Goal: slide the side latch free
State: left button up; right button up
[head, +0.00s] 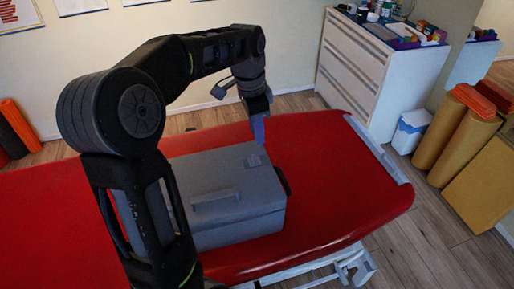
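A grey case (235,205) with its lid down sits on the red treatment table. A raised handle (216,199) and a small square patch (253,161) show on its lid. A dark part, which looks like the side latch (283,181), sticks out from the case's right side; its far part is hidden. My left gripper (259,133) points down just above the case's far right edge, above and behind the dark part. Its fingers overlap, so its opening cannot be told. No object shows in it. My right gripper is not in view.
The red treatment table (340,180) is bare right of the case. A white drawer cabinet (358,72) stands behind it, with a white bin (410,130) and tan rolls (463,138) on the right. My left arm hides part of the case's left side.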

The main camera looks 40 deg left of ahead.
aim_at(255, 160)
pick_arm(q)
jog(key=t+b, duration=0.1)
jog(key=b, duration=0.1)
jog(key=w+t+h+b, duration=0.1)
jog(key=b, duration=0.1)
jog(key=shift+d+r, duration=0.35)
jog(key=shift+r, duration=0.05)
jog(key=c, duration=0.4)
jog(key=shift+r, duration=0.3)
grip_shut()
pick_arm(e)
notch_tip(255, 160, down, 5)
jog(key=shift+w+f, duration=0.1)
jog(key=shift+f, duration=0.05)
pick_arm(q)
notch_tip(255, 160, down, 9)
jog(key=shift+w+d+f+p, duration=0.1)
jog(key=shift+w+f+p, duration=0.05)
jog(key=shift+p, duration=0.5)
jog(key=shift+s+a+f, duration=0.1)
jog(key=shift+s+a, duration=0.15)
jog(key=shift+s, duration=0.15)
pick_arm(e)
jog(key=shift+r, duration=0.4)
